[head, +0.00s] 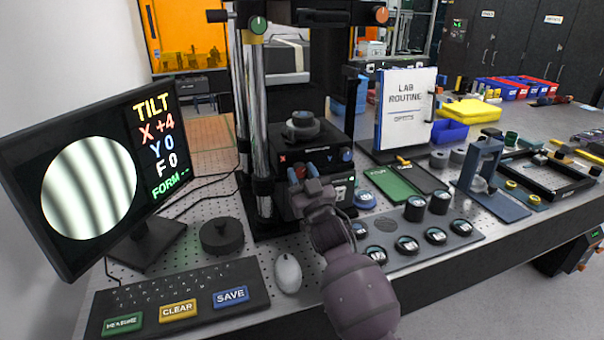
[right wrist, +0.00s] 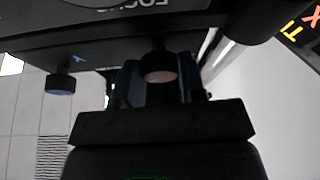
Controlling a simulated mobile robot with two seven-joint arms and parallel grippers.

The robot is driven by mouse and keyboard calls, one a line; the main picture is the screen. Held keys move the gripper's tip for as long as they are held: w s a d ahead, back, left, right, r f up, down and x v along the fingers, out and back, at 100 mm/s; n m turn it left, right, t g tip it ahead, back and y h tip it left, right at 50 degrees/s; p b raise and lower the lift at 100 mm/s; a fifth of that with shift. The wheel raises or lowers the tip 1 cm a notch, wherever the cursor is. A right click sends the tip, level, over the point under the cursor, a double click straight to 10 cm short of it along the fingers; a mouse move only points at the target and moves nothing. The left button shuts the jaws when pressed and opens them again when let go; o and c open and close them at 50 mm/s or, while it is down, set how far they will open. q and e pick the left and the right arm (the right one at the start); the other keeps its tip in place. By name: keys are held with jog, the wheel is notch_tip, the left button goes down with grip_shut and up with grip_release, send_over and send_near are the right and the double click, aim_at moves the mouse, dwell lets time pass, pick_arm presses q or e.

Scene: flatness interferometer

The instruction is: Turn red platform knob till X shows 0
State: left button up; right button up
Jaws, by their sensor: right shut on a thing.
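The red platform knob (right wrist: 158,68) sits between the fingers of my right gripper (right wrist: 158,85) in the right wrist view. In the head view my right gripper (head: 303,180) reaches the front of the interferometer's platform block, beside the red X mark, and its fingers mostly hide the knob. The gripper is shut on the knob. The monitor (head: 88,180) at the left reads TILT, X +4, Y 0, F 0 and FORM with dashes. Its round picture shows several dark, nearly vertical, slightly slanted bands. My left gripper is not in view.
A blue knob (right wrist: 60,83) is nearby on the same block. A keyboard with coloured keys (head: 180,297), a mouse (head: 288,273) and a dark round weight (head: 222,237) stand in front. A tray of dark round pieces (head: 465,237) lies right of my arm.

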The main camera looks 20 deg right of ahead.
jog(key=n+y+p, duration=0.1)
jog(key=n, duration=0.2)
jog(key=n+g+y+p, duration=0.1)
jog(key=n+y+p, duration=0.1)
jog(key=n, duration=0.2)
jog(key=shift+d+r+n+y, duration=0.15)
jog(key=shift+r+n+y, duration=0.05)
jog(key=shift+n+y, duration=0.1)
jog(key=n+g+p, duration=0.1)
jog(key=n, duration=0.1)
jog(key=n+y+p, duration=0.1)
jog(key=n+p, duration=0.1)
jog(key=shift+n+g+y, duration=0.3)
jog(key=shift+n+g, duration=0.1)
pick_arm(q)
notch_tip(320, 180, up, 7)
jog(key=p, duration=0.1)
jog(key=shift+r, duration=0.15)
pick_arm(e)
jog(key=shift+n+g, duration=0.4)
jog(key=shift+n, duration=0.7)
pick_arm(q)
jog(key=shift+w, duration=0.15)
pick_arm(e)
jog(key=shift+f, duration=0.1)
jog(key=o, duration=0.9)
